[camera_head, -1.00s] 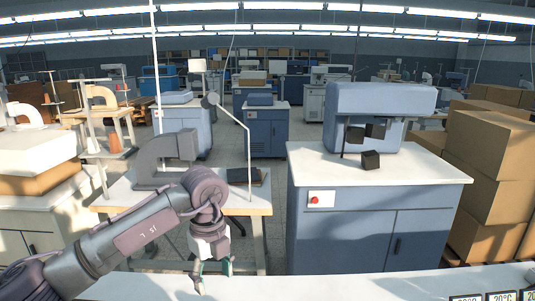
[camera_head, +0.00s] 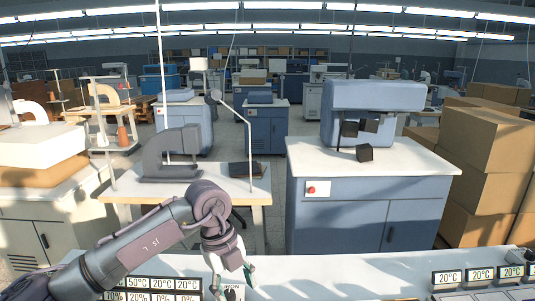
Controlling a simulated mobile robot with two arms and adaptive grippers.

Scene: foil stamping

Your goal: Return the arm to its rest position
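My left arm comes in from the lower left. Its gripper (camera_head: 233,278) hangs low over the near white worktop (camera_head: 310,283), at the bottom of the view. Its fingers look apart, one greenish tip on the right and a pale one on the left, with nothing visible held between them. The lower ends are partly cut off by the frame edge. My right gripper is not in view.
Temperature and percent displays (camera_head: 160,284) stand beside the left forearm. More 20°C displays (camera_head: 480,275) stand at the right of the worktop. Beyond are a blue cabinet (camera_head: 345,215), a table with a grey machine (camera_head: 170,155) and stacked cardboard boxes (camera_head: 490,150). The worktop's middle looks mostly clear.

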